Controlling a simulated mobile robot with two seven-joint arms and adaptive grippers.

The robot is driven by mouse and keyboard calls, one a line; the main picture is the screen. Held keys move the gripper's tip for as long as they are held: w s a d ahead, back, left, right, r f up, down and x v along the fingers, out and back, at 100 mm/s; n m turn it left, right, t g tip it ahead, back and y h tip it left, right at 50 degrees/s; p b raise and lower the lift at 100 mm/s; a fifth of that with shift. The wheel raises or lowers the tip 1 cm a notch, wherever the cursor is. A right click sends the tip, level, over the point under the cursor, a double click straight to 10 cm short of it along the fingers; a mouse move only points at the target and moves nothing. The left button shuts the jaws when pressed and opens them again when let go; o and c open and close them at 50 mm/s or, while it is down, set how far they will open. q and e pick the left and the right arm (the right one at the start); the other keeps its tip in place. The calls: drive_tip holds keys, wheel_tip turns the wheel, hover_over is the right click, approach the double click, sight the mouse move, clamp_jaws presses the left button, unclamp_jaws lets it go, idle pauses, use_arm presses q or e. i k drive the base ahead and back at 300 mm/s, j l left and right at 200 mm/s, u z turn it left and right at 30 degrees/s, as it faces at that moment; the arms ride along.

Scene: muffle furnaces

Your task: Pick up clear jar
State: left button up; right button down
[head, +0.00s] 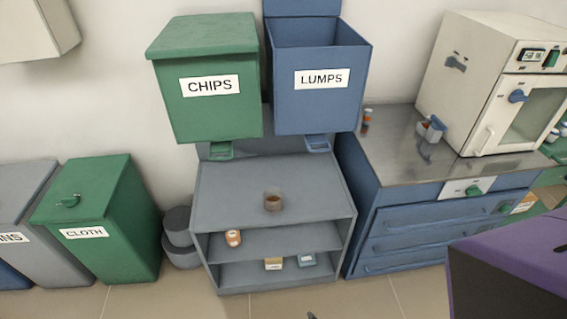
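A small see-through jar (273,202) with a brownish look stands upright on the top surface of the grey shelf unit (225,205), near its front middle. It is the only thing on that surface that looks like a clear jar; its contents are too small to make out. Neither gripper can be made out in the head view. A tiny dark tip shows at the bottom edge, too little to identify.
The green CHIPS bin (207,115) and blue LUMPS bin (318,105) hang above the shelf's back. An orange-brown jar (233,238) and small boxes (273,264) sit on lower shelves. A blue drawer cabinet (425,235) stands right. A purple-black block (510,265) fills the lower right.

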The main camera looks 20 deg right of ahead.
sight(273, 196)
drive_tip(key=i+j+z, duration=0.1)
drive_tip(key=j, duration=0.2)
drive_tip(key=i+j+z, duration=0.15)
drive_tip(key=j, duration=0.2)
drive_tip(key=i+j+z, duration=0.1)
drive_tip(key=j, duration=0.25)
drive_tip(key=i+j+z, duration=0.1)
drive_tip(key=j, duration=0.25)
drive_tip(key=i+j+z, duration=0.15)
drive_tip(key=j, duration=0.25)
drive_tip(key=i, duration=0.05)
